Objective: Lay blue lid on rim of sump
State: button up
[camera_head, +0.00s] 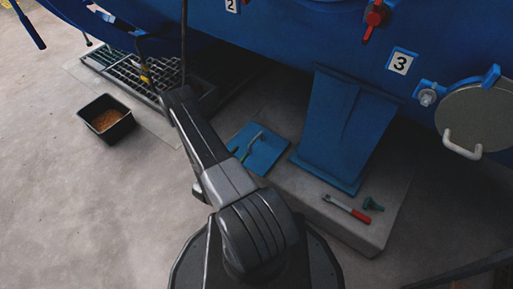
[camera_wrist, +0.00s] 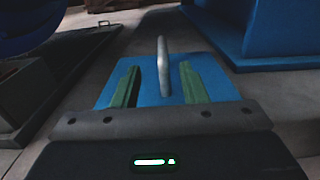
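The blue lid (camera_head: 262,148) is a flat square plate with a raised handle. It lies on the concrete plinth beside the blue support foot. In the wrist view the lid (camera_wrist: 155,92) is straight ahead, with its pale bar handle (camera_wrist: 163,65) standing up. My gripper (camera_wrist: 160,85) has green fingers spread apart, one on each side of the handle in the picture, with gaps showing. I cannot tell whether the fingertips have reached the handle's depth. A dark, raised-edged structure (camera_wrist: 62,92) at left in the wrist view may be the sump rim; I cannot tell for sure.
A metal grating (camera_head: 125,72) lies on the floor at the upper left, near a black bin (camera_head: 107,119) with brown contents. The blue support foot (camera_head: 340,130) stands right of the lid. A red-handled tool (camera_head: 347,208) and a green valve-like part (camera_head: 373,204) lie on the plinth.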

aim_at(254, 139)
jog(key=b+x, duration=0.1)
jog(key=x, duration=0.3)
jog(key=shift+w+d, duration=0.2)
jog(key=shift+w, duration=0.15)
jog(key=x, duration=0.1)
jog(key=b+x, duration=0.1)
jog(key=x, duration=0.1)
jog(key=b+x, duration=0.1)
jog(key=shift+w+d+f, duration=0.15)
jog(key=shift+d+f, duration=0.1)
jog(key=shift+d, duration=0.2)
jog(key=shift+w+d, duration=0.15)
jog(key=shift+w, duration=0.15)
jog(key=shift+r, duration=0.1)
grip_shut()
dwell(0.5)
